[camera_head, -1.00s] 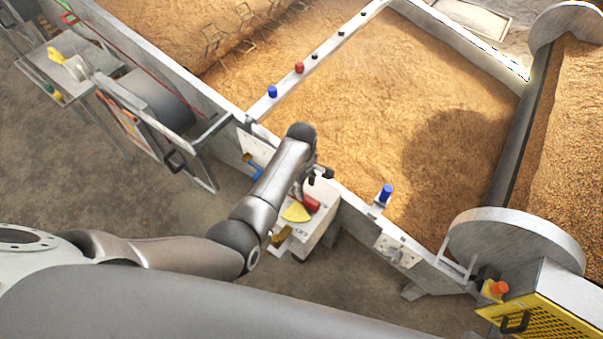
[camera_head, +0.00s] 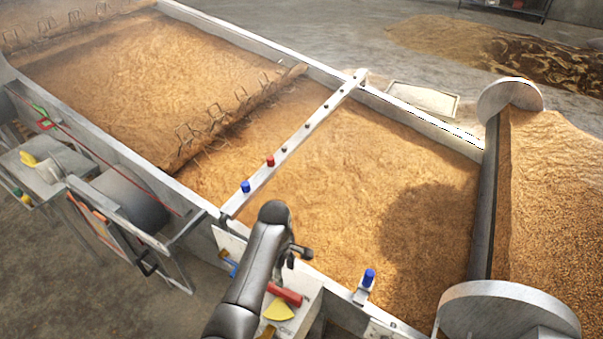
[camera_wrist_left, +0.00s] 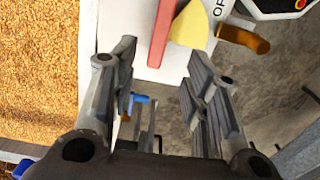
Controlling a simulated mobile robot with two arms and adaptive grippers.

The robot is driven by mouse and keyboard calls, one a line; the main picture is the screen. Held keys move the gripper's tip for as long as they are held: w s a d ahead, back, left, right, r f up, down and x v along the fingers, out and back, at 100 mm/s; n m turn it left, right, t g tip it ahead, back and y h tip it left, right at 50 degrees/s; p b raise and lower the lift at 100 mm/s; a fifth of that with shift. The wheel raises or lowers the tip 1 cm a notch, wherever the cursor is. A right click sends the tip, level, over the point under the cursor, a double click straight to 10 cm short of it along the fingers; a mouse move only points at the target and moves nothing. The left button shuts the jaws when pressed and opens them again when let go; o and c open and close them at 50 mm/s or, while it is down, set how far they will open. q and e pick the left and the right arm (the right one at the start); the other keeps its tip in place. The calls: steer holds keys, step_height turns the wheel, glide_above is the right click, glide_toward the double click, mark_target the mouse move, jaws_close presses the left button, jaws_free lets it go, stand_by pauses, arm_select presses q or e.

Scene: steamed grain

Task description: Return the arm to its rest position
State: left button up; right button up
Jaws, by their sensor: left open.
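My left arm comes up from the bottom of the head view. Its left gripper (camera_head: 298,253) is over the near wall of the grain bed, just above a white control box (camera_head: 305,312). The box carries a red handle (camera_head: 284,294) and a yellow sector (camera_head: 278,311). In the left wrist view the fingers (camera_wrist_left: 160,62) are spread apart with nothing between them. The red handle (camera_wrist_left: 162,32) and yellow sector (camera_wrist_left: 190,25) show beyond the fingertips, apart from them as far as I can tell. My right gripper is not in view.
A metal bar (camera_head: 300,140) with red and blue knobs spans the grain bed (camera_head: 370,160). A blue-capped post (camera_head: 368,280) stands on the near wall, right of the gripper. A large roller (camera_head: 508,308) is at the right. Panels and a drum (camera_head: 128,200) stand at left.

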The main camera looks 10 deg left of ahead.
arm_select(q)
steer(key=s+a+m+t, duration=0.1)
steer(key=s+a+m, duration=0.25)
steer(key=s, duration=0.35)
steer(key=s+a+m+t, duration=0.1)
steer(key=s+a+m, duration=0.25)
steer(key=s, duration=0.25)
steer(key=s+r+m+t, duration=0.2)
steer(key=s+r+m, duration=0.7)
steer(key=s, duration=0.4)
step_height(320, 180, down, 29)
steer(key=s+g+b, duration=0.2)
steer(key=s+a+f+g+b, duration=0.1)
steer(key=s+a+f, duration=0.2)
steer(key=s+f, duration=1.3)
steer(key=shift+s+f+m, duration=0.15)
steer(key=shift+f+m, duration=0.15)
steer(key=shift+f, duration=0.15)
